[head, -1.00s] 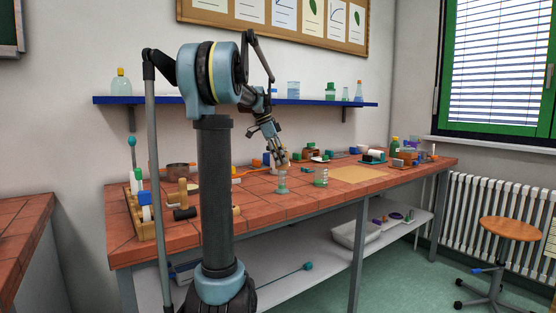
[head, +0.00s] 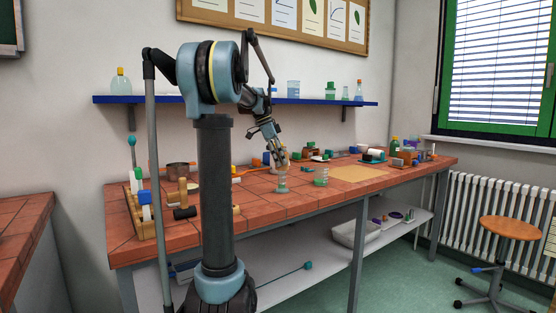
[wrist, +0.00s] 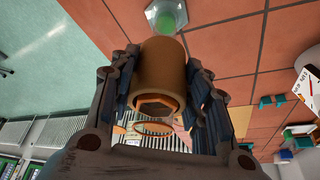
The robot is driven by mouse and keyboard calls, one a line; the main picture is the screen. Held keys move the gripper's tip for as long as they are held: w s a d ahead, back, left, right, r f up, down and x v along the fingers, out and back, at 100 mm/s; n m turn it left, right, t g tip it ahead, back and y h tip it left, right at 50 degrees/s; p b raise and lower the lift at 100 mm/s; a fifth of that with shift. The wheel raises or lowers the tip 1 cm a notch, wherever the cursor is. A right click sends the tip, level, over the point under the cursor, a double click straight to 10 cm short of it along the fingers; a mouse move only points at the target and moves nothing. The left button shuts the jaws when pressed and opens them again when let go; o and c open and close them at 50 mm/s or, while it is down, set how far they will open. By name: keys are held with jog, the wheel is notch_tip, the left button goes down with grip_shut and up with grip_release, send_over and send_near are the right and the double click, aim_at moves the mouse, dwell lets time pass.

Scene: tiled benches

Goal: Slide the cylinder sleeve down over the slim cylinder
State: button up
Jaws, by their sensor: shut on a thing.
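My gripper (head: 281,163) is over the middle of the tiled bench. In the wrist view its fingers (wrist: 160,100) are closed on both sides of a brown, round, hollow-looking piece (wrist: 162,62), which looks like the cylinder sleeve. An orange-rimmed opening shows at its near end. A clear vessel with green inside (head: 282,185) stands upright on the tiles just below the gripper. A second one (head: 321,177) stands to its right. One clear vessel with green inside (wrist: 168,17) shows at the top of the wrist view. I cannot tell which is the slim cylinder.
A wooden rack with bottles (head: 146,214) and a dark cylinder (head: 185,213) lie on the left of the bench (head: 250,214). A tan mat (head: 360,174) is to the right. Several small items line the back, below a blue shelf (head: 330,102). The front tiles are clear.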

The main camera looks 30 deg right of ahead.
jog(key=shift+f, duration=3.05)
dwell(2.8)
jog(key=o, duration=1.3)
jog(key=v, duration=1.2)
jog(key=shift+r, duration=0.15)
